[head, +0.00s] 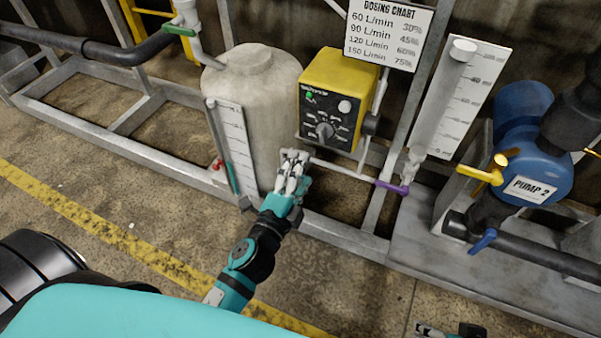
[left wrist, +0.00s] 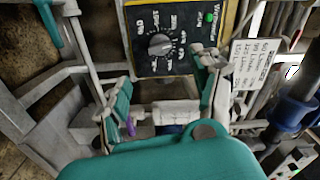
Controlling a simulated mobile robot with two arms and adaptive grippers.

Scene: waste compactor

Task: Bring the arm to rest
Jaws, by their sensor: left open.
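My left gripper (head: 293,168) is in front of the yellow dosing pump box, just below and left of its dark control panel. In the left wrist view my left gripper (left wrist: 163,75) has its two fingers spread apart, with nothing between them. The panel's round dial (left wrist: 160,44) shows beyond the fingers, apart from them; the dial also shows in the head view (head: 325,131). Part of what looks like my right gripper (head: 450,331) shows at the bottom edge of the head view; its fingers are mostly cut off.
The yellow box (head: 345,78) stands beside a pale tank (head: 258,95) within a grey metal frame. A blue pump (head: 525,125) with a yellow valve handle (head: 484,174) is at the right. The floor (head: 160,215) in front is clear, with a yellow line (head: 115,235).

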